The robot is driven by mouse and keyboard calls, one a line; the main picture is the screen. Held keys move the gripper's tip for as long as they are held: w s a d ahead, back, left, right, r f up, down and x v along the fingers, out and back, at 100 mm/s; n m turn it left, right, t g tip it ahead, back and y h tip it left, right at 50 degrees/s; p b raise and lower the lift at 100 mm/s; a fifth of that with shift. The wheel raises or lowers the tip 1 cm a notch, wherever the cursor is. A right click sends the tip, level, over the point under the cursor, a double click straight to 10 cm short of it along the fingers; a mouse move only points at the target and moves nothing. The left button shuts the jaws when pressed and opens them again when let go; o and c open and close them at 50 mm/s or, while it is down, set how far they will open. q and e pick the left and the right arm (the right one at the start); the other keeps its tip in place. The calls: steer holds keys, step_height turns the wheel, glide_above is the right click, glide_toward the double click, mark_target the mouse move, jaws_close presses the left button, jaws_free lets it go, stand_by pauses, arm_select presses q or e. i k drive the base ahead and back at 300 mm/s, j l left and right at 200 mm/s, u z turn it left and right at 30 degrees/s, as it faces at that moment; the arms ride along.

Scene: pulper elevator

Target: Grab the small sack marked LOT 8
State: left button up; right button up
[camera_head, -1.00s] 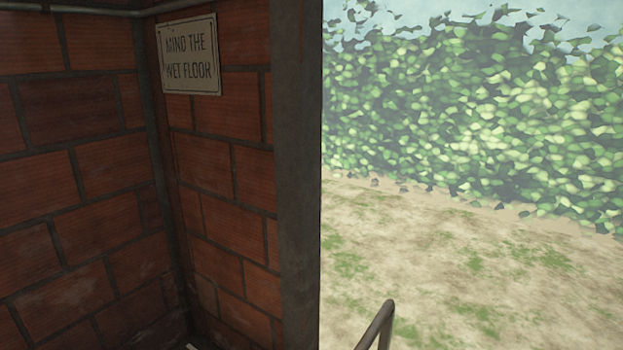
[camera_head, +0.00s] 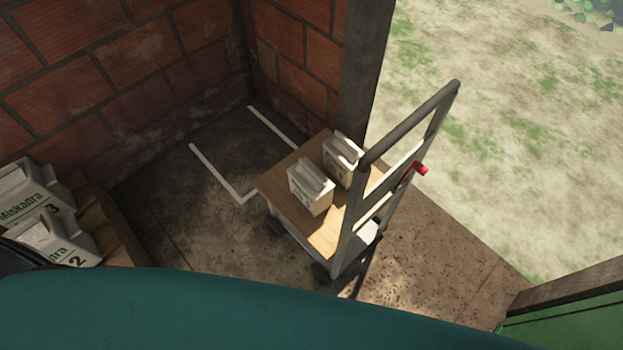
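Two small whitish sacks stand upright on the wooden deck of a hand cart: a near sack (camera_head: 311,186) and a far sack (camera_head: 341,159). The near one has dark print on its front, too small to read. The far one is partly hidden behind the cart's handle frame, and its marking is not readable either. I cannot tell which sack, if either, is LOT 8. Neither of my grippers is in view.
The cart (camera_head: 268,183) has a tall metal handle (camera_head: 411,123) on its right side. White lines mark the floor (camera_head: 190,225) behind it. Larger Miskadra sacks (camera_head: 30,190) numbered 3 and 2 lie at left on wood. Brick walls stand behind; open ground (camera_head: 500,150) is right.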

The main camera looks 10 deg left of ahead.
mark_target(308, 183)
steer(key=j+z, duration=0.1)
steer(key=z, duration=0.25)
steer(key=j+z, duration=0.15)
steer(key=z, duration=0.2)
steer(key=j+z, duration=0.1)
steer(key=z, duration=0.25)
steer(key=j+z, duration=0.15)
steer(key=j, duration=0.2)
steer(key=k+j+z, duration=0.15)
steer(key=j, duration=0.2)
steer(key=j+z, duration=0.15)
steer(key=j, duration=0.2)
steer(key=k+j+z, duration=0.15)
steer(key=k+j, duration=0.1)
steer(key=j, duration=0.2)
steer(key=k+j, duration=0.1)
steer(key=j, duration=0.25)
